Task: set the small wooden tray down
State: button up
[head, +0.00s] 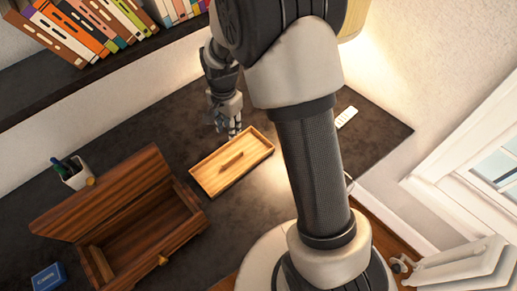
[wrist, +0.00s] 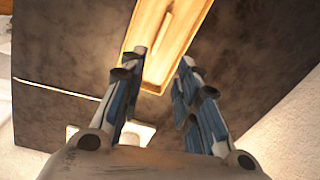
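The small wooden tray (head: 205,182) is light wood, rectangular and shallow, with a raised strip along its middle. In the head view it appears to lie flat on the dark desk. My gripper (head: 232,132) is at the tray's far edge, fingers pointing down. In the wrist view the tray (wrist: 158,72) lies beyond the fingertips, its near end showing between them. My gripper (wrist: 164,57) has its fingers spread apart there, with no clear grip on the tray. Whether the fingertips touch the tray I cannot tell.
A dark wooden box (head: 190,228) with its lid raised stands left of the tray. A pen cup (head: 76,178) and a blue box (head: 48,277) are farther left. A white remote (head: 346,117) lies at right. A bookshelf (head: 100,78) overhangs the back.

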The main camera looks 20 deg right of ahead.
jog(key=s+r+n+t, duration=0.1)
jog(key=s+r+n, duration=0.15)
jog(key=r, duration=0.35)
jog(key=s+r+n, duration=0.1)
jog(key=s+r, duration=0.3)
jog(key=r, duration=0.2)
jog(key=s+r+n+t, duration=0.1)
jog(key=s+r+n, duration=0.3)
jog(key=s, duration=0.6)
jog(key=s+r+n+t, duration=0.2)
jog(key=s+r+n, duration=0.3)
jog(key=s, duration=0.5)
jog(key=shift+w, duration=0.1)
